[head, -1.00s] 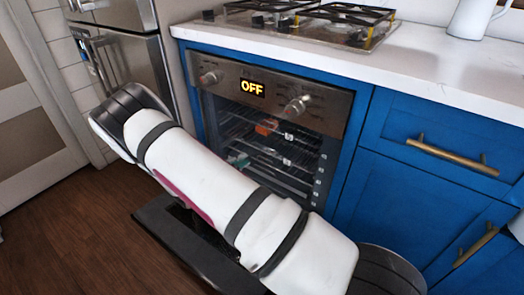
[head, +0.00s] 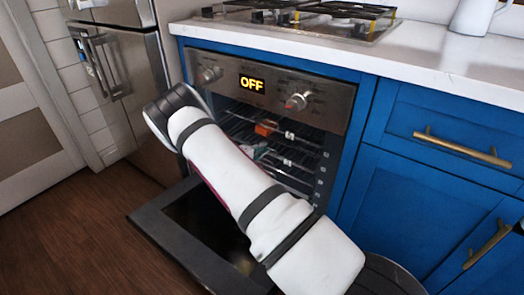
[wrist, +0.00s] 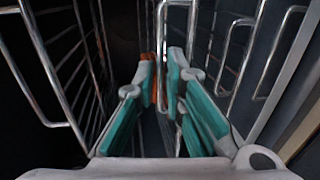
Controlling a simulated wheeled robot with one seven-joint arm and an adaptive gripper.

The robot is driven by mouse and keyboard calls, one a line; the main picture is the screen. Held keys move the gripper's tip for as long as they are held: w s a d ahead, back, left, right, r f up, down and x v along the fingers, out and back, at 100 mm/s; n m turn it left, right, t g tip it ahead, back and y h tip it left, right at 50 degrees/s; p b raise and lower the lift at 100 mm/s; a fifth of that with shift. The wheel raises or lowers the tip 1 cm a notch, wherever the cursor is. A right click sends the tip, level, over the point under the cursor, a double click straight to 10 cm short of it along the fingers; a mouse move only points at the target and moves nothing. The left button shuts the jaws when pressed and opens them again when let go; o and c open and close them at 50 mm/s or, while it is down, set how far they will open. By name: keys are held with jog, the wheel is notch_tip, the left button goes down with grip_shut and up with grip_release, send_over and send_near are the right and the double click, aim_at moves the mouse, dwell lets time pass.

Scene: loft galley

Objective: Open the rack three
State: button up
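The oven (head: 262,88) is in the blue cabinet front in the head view, its display reading OFF. Its door (head: 185,245) is folded down open. Several wire racks (head: 299,172) are inside, with small white tags at their fronts; rack three cannot be picked out. My gripper (wrist: 162,68) reaches into the oven among the racks. In the wrist view the racks' chrome wires (wrist: 48,100) run upright on both sides. The teal-padded fingers have a narrow gap, with a wire in line with it; contact is unclear. My arm hides part of the oven in the head view.
An orange item (head: 266,127) is inside the oven and shows behind the fingertips in the wrist view (wrist: 147,56). A steel fridge (head: 120,75) stands left, blue drawers (head: 445,125) right, and a cooktop (head: 300,22) above. Wood floor (head: 70,240) is clear at left.

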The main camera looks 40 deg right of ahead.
jog(key=shift+w+d, duration=0.1)
jog(key=shift+d, duration=0.2)
grip_shut()
jog(key=shift+a, duration=0.1)
jog(key=f+v, duration=0.2)
jog(key=v, duration=1)
jog(key=a+f+v, duration=0.1)
jog(key=f+v, duration=0.2)
jog(key=v, duration=1)
jog(key=shift+s+a+p, duration=0.2)
jog(key=shift+s+p, duration=0.05)
jog(key=shift+p, duration=0.1)
grip_release()
